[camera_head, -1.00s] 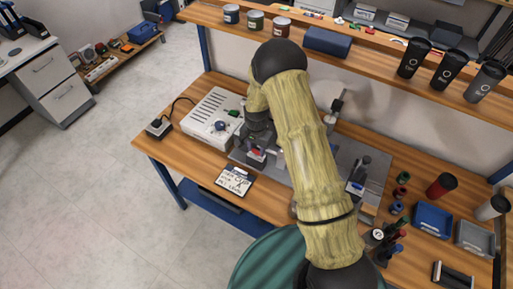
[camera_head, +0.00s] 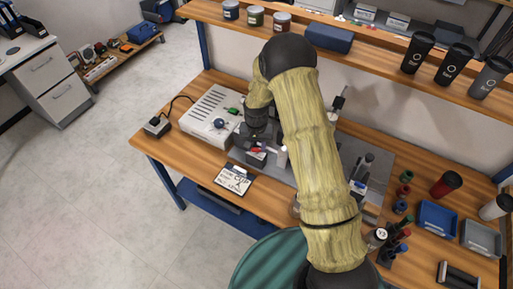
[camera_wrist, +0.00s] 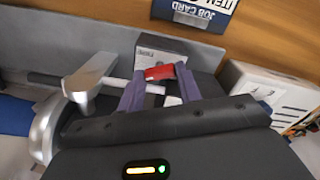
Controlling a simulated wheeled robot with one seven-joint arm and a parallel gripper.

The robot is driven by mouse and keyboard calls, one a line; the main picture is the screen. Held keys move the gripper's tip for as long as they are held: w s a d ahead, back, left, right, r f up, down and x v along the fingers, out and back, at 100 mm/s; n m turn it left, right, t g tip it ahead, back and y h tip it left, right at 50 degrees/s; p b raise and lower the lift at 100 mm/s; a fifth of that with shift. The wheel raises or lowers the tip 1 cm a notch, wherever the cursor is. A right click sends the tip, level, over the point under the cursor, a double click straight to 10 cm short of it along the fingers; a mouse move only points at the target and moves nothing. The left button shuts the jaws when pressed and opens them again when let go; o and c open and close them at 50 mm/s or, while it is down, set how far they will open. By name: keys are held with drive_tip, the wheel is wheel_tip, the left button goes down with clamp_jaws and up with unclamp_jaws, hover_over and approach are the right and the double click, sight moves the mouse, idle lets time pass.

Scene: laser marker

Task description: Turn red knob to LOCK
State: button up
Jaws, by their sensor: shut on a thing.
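The red knob (camera_wrist: 159,73) sits in front of a grey block with a small printed label (camera_wrist: 158,52) in the wrist view. The label is too small to read fully. My gripper (camera_wrist: 160,70) is shut on the knob, one purple-grey finger on each side. In the head view the red knob (camera_head: 256,150) shows as a small red spot just below my gripper (camera_head: 259,146). My arm and wrist cover much of the fixture there.
A silver lever (camera_wrist: 88,82) with a pale rod stands left of my fingers. A white box (camera_wrist: 268,92) is on the right. The job card (camera_head: 234,180) lies at the table's front edge. A white control box (camera_head: 212,121) stands left of my gripper.

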drive_tip(key=n+b, duration=0.1)
drive_tip(key=n, duration=0.5)
drive_tip(key=shift+b, duration=0.4)
drive_tip(key=n, duration=0.5)
drive_tip(key=shift+a+n, duration=0.1)
drive_tip(key=shift+n, duration=0.9)
drive_tip(key=o, duration=1)
drive_tip(key=shift+r, duration=0.1)
drive_tip(key=shift+w, duration=0.1)
